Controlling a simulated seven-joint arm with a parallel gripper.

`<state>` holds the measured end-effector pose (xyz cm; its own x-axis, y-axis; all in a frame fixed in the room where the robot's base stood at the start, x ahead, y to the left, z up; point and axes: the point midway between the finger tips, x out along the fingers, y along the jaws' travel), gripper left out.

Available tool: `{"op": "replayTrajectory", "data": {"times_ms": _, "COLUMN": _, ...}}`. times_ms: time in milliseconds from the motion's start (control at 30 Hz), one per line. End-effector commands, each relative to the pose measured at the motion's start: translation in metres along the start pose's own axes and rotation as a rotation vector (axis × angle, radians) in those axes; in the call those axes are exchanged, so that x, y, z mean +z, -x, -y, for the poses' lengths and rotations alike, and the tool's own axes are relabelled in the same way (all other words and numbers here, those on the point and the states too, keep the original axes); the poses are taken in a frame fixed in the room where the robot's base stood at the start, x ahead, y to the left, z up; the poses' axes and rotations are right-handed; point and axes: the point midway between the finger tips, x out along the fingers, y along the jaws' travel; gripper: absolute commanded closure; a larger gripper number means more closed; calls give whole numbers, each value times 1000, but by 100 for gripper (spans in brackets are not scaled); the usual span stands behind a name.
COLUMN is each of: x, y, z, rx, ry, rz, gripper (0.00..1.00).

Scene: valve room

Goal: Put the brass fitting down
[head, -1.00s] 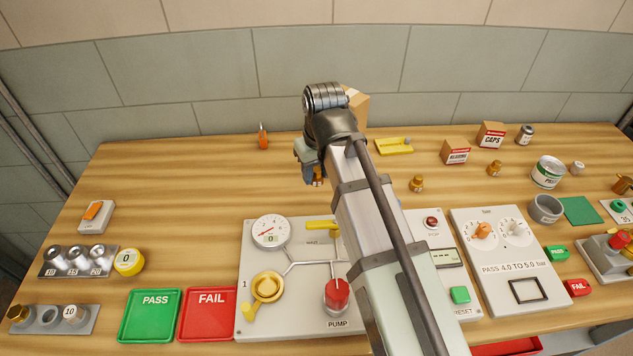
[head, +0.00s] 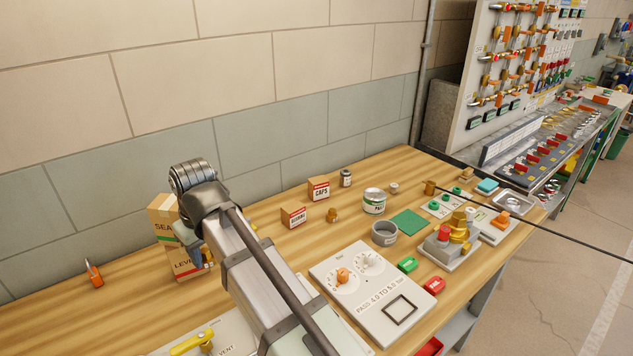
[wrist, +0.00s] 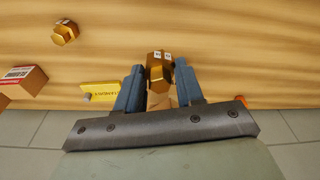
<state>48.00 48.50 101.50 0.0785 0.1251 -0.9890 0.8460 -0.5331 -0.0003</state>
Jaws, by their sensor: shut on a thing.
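In the head view my gripper (head: 198,257) is at the left, in front of stacked cardboard boxes near the bench's back.
Stacked cardboard boxes (head: 165,215) stand behind my gripper. The CAPS box (head: 318,189), a tin (head: 374,201) and a test panel (head: 367,295) are to the right. Bare wood lies left of the boxes.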

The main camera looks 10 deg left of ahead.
Motion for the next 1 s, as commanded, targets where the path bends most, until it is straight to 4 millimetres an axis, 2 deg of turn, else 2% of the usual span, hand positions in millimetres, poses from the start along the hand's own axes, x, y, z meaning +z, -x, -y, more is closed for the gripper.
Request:
{"op": "replayTrajectory", "data": {"times_ms": 33, "x": 1, "y": 1, "z": -17, "rx": 4, "ry": -26, "rz": 0, "gripper": 94}}
{"op": "replayTrajectory", "data": {"times_ms": 367, "x": 1, "y": 8, "z": -122, "rx": 26, "ry": -178, "rz": 3, "gripper": 94}}
{"op": "replayTrajectory", "data": {"times_ms": 567, "x": 0, "y": 15, "z": -192, "rx": 39, "ry": -270, "rz": 5, "gripper": 94}}
{"op": "replayTrajectory", "data": {"times_ms": 767, "x": -1, "y": 25, "z": -268, "rx": 54, "ry": -362, "rz": 7, "gripper": 94}}
{"op": "replayTrajectory", "data": {"times_ms": 1000, "x": -7, "y": 41, "z": -367, "rx": 71, "ry": -472, "rz": 9, "gripper": 94}}
